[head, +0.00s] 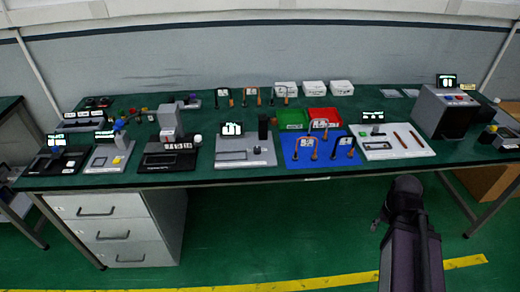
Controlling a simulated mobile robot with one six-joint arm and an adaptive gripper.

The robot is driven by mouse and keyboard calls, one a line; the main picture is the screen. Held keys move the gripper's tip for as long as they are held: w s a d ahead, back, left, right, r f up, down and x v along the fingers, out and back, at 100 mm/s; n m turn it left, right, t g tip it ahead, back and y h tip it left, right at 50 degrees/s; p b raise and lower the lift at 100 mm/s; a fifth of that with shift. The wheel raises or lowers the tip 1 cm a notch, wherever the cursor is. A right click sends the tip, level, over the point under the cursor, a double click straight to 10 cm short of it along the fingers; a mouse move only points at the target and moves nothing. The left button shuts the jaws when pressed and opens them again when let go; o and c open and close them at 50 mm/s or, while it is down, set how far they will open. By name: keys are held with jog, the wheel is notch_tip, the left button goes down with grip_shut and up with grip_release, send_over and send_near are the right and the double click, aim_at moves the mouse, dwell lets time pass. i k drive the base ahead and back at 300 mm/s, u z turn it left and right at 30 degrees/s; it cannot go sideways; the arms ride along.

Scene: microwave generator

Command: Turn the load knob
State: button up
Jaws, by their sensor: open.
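A large grey box-shaped unit (447,108) stands near the right end of the green table, with a small lit display on top and small coloured parts on its upper face. Other benchtop devices with lit displays stand along the table. The labels are too small to read, so I cannot tell which part is the load knob. My dark arm (408,235) rises from the bottom edge at right, in front of the table and below the grey unit. I cannot make out any gripper fingers.
A blue mat (320,160) with copper-coloured handled pieces lies mid-right, beside a white board (390,150). A drawer cabinet (115,230) is under the table at left. The floor in front is clear.

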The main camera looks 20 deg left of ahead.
aim_at(257, 151)
jog(key=z, duration=0.2)
jog(key=k, duration=0.75)
jog(key=u, duration=1)
jog(key=i, duration=1)
jog(key=u, duration=0.05)
